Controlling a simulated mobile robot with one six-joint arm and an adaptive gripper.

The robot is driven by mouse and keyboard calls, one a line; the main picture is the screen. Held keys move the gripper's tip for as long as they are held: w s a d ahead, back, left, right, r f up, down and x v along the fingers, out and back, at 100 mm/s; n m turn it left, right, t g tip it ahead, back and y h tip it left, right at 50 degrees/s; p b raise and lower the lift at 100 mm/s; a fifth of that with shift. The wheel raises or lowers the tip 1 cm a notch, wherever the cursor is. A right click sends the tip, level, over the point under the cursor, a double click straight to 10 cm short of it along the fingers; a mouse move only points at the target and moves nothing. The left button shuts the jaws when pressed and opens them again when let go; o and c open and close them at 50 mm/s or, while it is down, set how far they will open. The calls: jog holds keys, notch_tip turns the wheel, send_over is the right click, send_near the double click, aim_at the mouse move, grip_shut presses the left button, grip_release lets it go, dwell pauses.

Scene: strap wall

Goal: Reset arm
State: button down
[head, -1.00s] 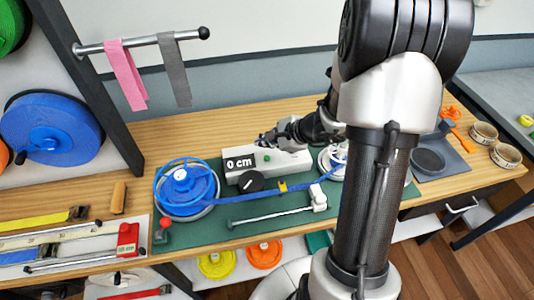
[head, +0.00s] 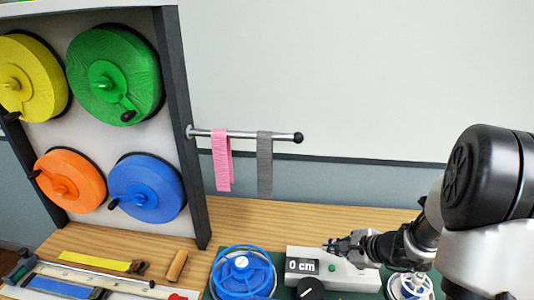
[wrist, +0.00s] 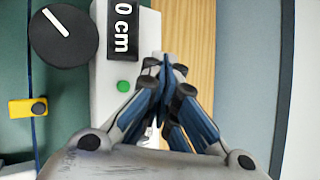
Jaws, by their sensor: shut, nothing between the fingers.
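My gripper (head: 330,246) is shut and empty over the white measuring box, at the back of the bench. In the wrist view my gripper's fingertips (wrist: 166,62) meet beside the box's green button. The measuring box (head: 350,280) has a display (head: 302,266) reading "0 cm", and a black dial (head: 310,289) sits at its front left. The dial (wrist: 62,36) and the green button (wrist: 123,86) also show in the wrist view. I cannot tell whether the fingers touch the box.
A blue reel (head: 243,273) stands left of the box and a white reel (head: 408,286) right of it. Pink (head: 221,160) and grey (head: 264,165) straps hang on a rod. Green (head: 115,75), yellow, orange and blue (head: 147,188) rolls hang on the left rack. The wood behind the box is clear.

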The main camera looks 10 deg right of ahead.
jog(key=s+a+r+n+g+y, duration=0.1)
jog(key=s+a+r+n+g, duration=0.1)
jog(key=s+a+r+n, duration=0.5)
jog(key=s+a+r+n+g+y, duration=0.1)
jog(key=s+a+r+n, duration=0.1)
jog(key=a+r+n, duration=0.45)
jog(key=s+r+n+h, duration=0.1)
jog(key=s+n+h, duration=0.2)
jog(key=s, duration=0.5)
jog(key=s+r+n+h, duration=0.2)
jog(key=s+n, duration=0.3)
jog(key=s, duration=0.3)
jog(key=shift+d+r+g+h, duration=0.15)
jog(key=shift+r+g+h, duration=0.15)
jog(key=shift+h, duration=0.2)
jog(key=shift+s+d, duration=0.1)
jog(key=shift+d, duration=0.05)
